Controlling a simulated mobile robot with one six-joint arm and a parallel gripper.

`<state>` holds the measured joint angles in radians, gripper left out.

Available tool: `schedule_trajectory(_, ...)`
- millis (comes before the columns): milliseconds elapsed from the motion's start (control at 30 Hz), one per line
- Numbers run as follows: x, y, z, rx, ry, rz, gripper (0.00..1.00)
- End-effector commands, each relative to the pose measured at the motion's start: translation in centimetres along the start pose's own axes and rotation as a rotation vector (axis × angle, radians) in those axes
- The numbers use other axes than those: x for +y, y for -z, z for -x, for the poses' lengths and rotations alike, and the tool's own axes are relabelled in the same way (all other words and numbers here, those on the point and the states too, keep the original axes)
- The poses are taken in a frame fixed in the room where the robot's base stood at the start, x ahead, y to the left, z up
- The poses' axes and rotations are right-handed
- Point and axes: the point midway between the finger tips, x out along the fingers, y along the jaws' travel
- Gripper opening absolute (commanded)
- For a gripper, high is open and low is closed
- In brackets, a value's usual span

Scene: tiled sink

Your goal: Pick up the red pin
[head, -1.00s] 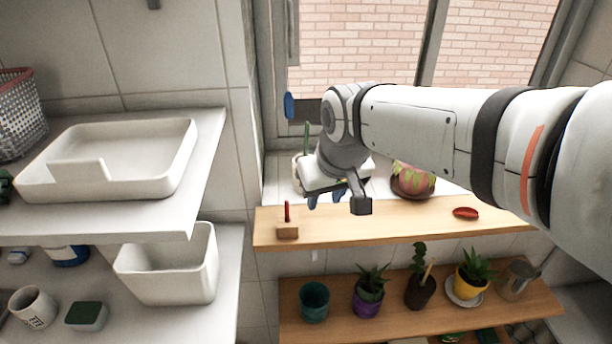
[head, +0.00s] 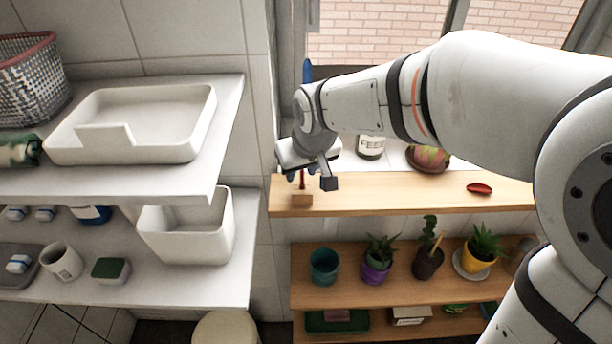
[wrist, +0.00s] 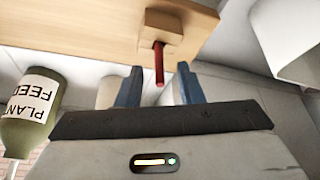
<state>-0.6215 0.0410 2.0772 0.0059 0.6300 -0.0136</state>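The red pin (wrist: 159,65) stands in a small wooden block (wrist: 163,33) on the wooden shelf. In the head view the pin (head: 302,181) rises from the block (head: 301,199) at the shelf's left end, partly hidden by my gripper. My gripper (wrist: 158,87) is open, with its two blue fingers apart. In the wrist view the pin's free end reaches toward the gap between the fingertips, and neither finger visibly touches it.
Potted plants fill the shelf below. A white bin (head: 186,238) is at the left.

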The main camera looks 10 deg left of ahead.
Motion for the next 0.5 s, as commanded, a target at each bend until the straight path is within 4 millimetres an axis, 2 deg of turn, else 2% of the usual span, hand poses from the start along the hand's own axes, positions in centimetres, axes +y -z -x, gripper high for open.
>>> schedule_trajectory(133, 0.03, -0.02, 0.00, 0.000, 0.000, -0.001, 0.32)
schedule_trajectory(500, 0.06, -0.04, 0.02, -0.001, 0.000, -0.001, 0.02)
